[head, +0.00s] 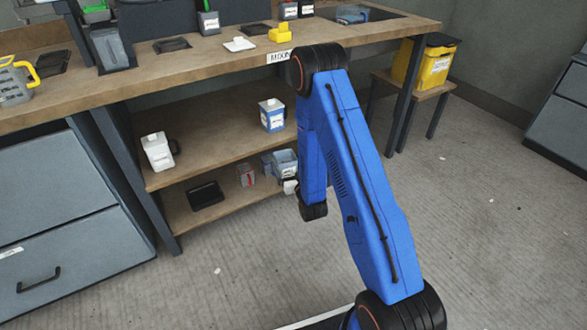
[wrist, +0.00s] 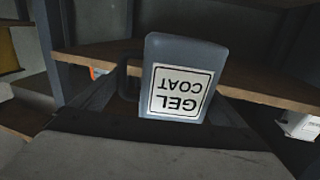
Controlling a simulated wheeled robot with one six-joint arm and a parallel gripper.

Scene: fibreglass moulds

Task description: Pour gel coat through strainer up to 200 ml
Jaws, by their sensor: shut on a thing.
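A grey-blue jug (wrist: 187,48) with a white label reading GEL COAT fills the middle of the wrist view; its lettering appears upside down there. My gripper (wrist: 160,112) is shut on this jug, with dark fingers beside and below it in the picture. In the head view my blue arm reaches down by the lower shelves, and its gripper is mostly hidden. A grey-blue container (head: 284,162) shows beside the arm there; I cannot tell whether it is the same jug. A clear pitcher with a yellow handle (head: 15,84) stands at the bench's left end. I cannot identify a strainer.
The wooden bench (head: 205,70) holds a yellow object (head: 280,33), a white piece (head: 239,44) and several containers. Below are a white jug (head: 158,151), a blue-and-white container (head: 272,115) and a black tray (head: 206,195). A yellow bin (head: 428,66) stands right. Open floor lies in front.

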